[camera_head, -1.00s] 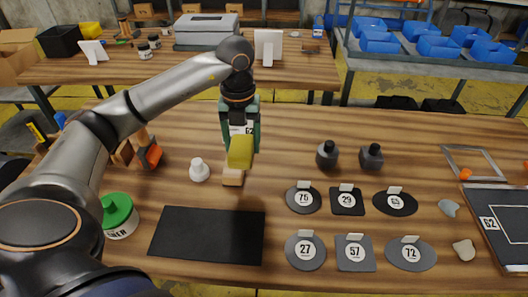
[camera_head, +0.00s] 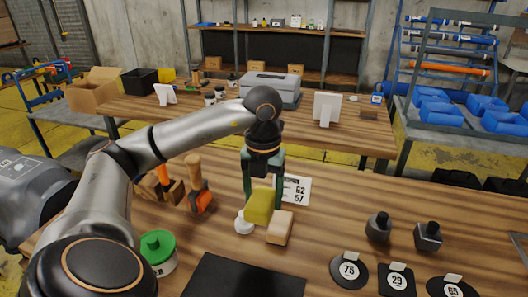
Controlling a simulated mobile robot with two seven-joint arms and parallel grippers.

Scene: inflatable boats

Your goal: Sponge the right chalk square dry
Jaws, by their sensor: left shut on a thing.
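My left gripper (camera_head: 262,192) points down over the near table and is shut on a yellow sponge (camera_head: 258,206). The sponge hangs beside a pale wooden block (camera_head: 280,228); I cannot tell if the two touch. A white card (camera_head: 295,189) reading 62 and 57 stands behind the gripper and is partly hidden by it. A black rectangular mat (camera_head: 245,282) lies at the front, cut by the lower edge. No chalk square can be made out in this view. My right gripper is not in view.
A white knob-like piece (camera_head: 244,224) stands left of the sponge. A green-lidded jar (camera_head: 158,250) stands near my left arm. Wooden-handled tools (camera_head: 197,185) stand at left.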

